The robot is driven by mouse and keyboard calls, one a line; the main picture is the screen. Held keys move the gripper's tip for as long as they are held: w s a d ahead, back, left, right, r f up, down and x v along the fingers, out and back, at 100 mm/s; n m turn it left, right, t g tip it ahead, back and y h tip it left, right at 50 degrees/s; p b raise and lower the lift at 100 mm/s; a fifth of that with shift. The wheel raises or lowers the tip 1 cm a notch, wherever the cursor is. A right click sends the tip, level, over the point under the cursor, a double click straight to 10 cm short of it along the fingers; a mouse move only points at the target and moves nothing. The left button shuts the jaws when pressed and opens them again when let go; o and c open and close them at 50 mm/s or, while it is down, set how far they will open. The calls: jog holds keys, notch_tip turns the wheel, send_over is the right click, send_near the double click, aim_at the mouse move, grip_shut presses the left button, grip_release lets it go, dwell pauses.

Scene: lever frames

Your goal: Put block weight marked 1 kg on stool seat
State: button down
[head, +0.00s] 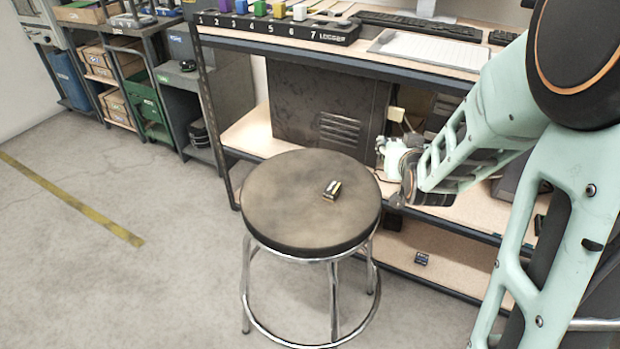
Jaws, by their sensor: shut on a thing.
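The round stool (270,215) has a worn dark seat and chrome legs and stands in front of the workbench. My gripper (394,203) points down just right of the seat's edge, in front of the bench's shelves. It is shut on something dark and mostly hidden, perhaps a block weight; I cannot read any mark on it. Another small dark block (422,258) lies on the bottom shelf, below and right of my gripper.
The workbench (400,62) holds a numbered rack (275,27) with coloured blocks, a pale tray and keyboards. A big dark case (330,105) stands on its middle shelf. Storage shelving lines the left wall. The floor (110,270) left of the stool is clear.

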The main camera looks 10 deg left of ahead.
jog(key=s+a+r+n+y+p, duration=0.3)
jog(key=s+a+p, duration=0.2)
jog(key=a+p, duration=0.85)
jog(key=s+a+r+n+g+y+p, duration=0.1)
jog(key=s+a+r+p, duration=0.15)
jog(key=s+p, duration=0.5)
jog(key=s+a+r+n+y+p, duration=0.1)
jog(key=s+r+y+p, duration=0.3)
jog(key=p, duration=0.7)
jog(key=w+a+f+h+b, duration=0.2)
jog(key=w+a+f+b, duration=0.3)
jog(key=b, duration=1)
jog(key=shift+w, duration=0.55)
jog(key=shift+b, duration=0.5)
jog(key=b, duration=0.5)
jog(key=shift+w+a+f, duration=0.1)
jog(key=shift+w+f, duration=0.05)
